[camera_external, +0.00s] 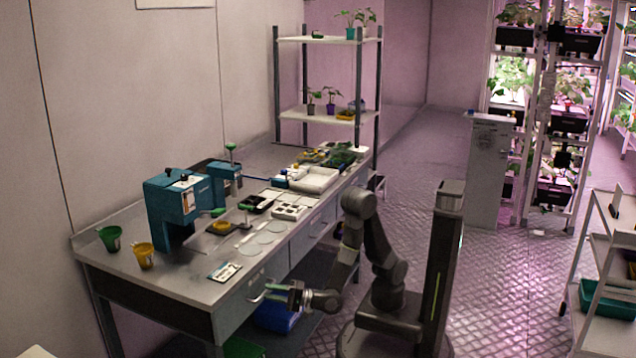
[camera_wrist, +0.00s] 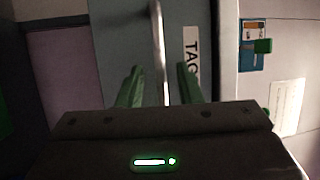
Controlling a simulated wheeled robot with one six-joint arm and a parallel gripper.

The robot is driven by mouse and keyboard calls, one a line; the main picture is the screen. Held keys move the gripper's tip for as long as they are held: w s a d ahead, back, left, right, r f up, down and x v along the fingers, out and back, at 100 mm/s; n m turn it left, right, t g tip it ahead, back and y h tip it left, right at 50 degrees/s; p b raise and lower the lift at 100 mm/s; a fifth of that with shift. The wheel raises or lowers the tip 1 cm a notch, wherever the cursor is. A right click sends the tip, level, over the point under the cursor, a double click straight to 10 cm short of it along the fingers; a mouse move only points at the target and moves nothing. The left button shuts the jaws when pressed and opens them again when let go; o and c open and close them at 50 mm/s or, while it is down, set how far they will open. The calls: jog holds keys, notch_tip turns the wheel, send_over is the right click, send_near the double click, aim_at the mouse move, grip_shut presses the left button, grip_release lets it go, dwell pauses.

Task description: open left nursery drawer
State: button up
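The left nursery drawer (camera_external: 238,307) is in the front of the long workbench, at its near end, and looks closed. Its bar handle (camera_external: 258,297) sticks out from the front. In the wrist view the pale handle (camera_wrist: 160,45) runs up the picture across the blue-grey drawer front (camera_wrist: 118,40). My gripper (camera_external: 278,289) is at the handle in the external view. In the wrist view my gripper (camera_wrist: 160,84) is open, with one green finger on each side of the handle and visible gaps. The handle's lower end is hidden behind the gripper body.
A second drawer (camera_external: 312,230) is farther along the bench. A blue bin (camera_external: 278,317) sits under the bench near my arm. A teal machine (camera_external: 172,205) and small pots stand on the bench top. The metal floor behind my base is clear.

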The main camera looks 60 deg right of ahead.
jog(key=shift+w+a+r, duration=0.1)
jog(key=shift+w+a, duration=0.1)
jog(key=shift+w, duration=0.2)
jog(key=shift+c, duration=0.2)
grip_shut()
jog(key=s+p, duration=1.3)
jog(key=s, duration=1.8)
jog(key=shift+s, duration=0.25)
